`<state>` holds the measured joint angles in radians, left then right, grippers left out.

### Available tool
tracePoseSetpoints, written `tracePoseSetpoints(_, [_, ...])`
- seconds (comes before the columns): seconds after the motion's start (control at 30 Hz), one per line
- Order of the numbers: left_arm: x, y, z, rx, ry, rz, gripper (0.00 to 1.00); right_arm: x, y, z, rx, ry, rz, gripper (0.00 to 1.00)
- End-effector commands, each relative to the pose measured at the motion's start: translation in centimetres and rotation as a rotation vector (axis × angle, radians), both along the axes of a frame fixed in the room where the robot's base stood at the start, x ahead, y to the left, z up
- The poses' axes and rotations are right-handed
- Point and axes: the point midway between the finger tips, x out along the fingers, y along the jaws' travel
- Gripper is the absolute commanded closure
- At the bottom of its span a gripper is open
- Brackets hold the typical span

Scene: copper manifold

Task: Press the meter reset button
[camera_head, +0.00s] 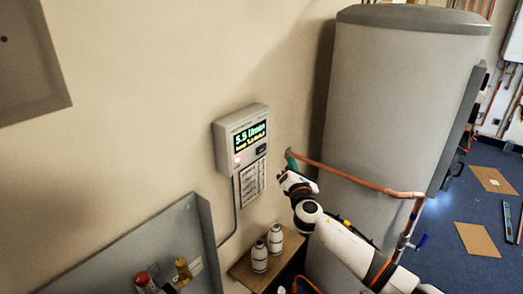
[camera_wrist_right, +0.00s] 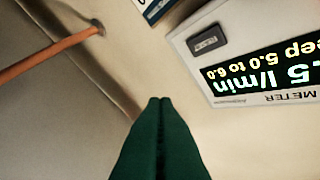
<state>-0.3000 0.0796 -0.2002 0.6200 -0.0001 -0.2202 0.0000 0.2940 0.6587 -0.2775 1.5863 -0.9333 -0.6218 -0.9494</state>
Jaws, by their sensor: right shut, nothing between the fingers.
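The grey meter (camera_head: 231,134) is fixed to the beige wall, its lit display reading about 5.5 l/min. A small dark rectangular button (camera_head: 262,149) sits below the display; it shows in the wrist view (camera_wrist_right: 207,40), its label unreadable. I take it to be the reset button. My right gripper (camera_head: 289,154) has green fingers and is right of the meter. In the wrist view its fingertips (camera_wrist_right: 160,99) are shut together and empty. They appear apart from the button, which is up and right of them there. My left gripper is not in view.
A copper pipe (camera_head: 350,178) runs from the wall near my right gripper; it also shows in the wrist view (camera_wrist_right: 48,52). A big grey tank (camera_head: 395,100) stands right. A printed plate (camera_head: 252,182) hangs under the meter. Two white bottles (camera_head: 259,257) stand on a wooden shelf below.

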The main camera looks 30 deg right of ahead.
Motion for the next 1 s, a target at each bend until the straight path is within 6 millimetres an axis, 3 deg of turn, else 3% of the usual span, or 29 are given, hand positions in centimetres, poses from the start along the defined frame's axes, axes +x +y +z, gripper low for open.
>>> tracePoseSetpoints(0.6, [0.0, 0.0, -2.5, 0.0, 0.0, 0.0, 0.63, 6.9, 2.9, -0.2, 0.002, -0.001, 0.0, 1.0])
tracePoseSetpoints(1.0, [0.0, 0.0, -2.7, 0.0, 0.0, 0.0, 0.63, 7.8, 3.3, 0.0, 0.001, 0.0, 0.001, 1.0])
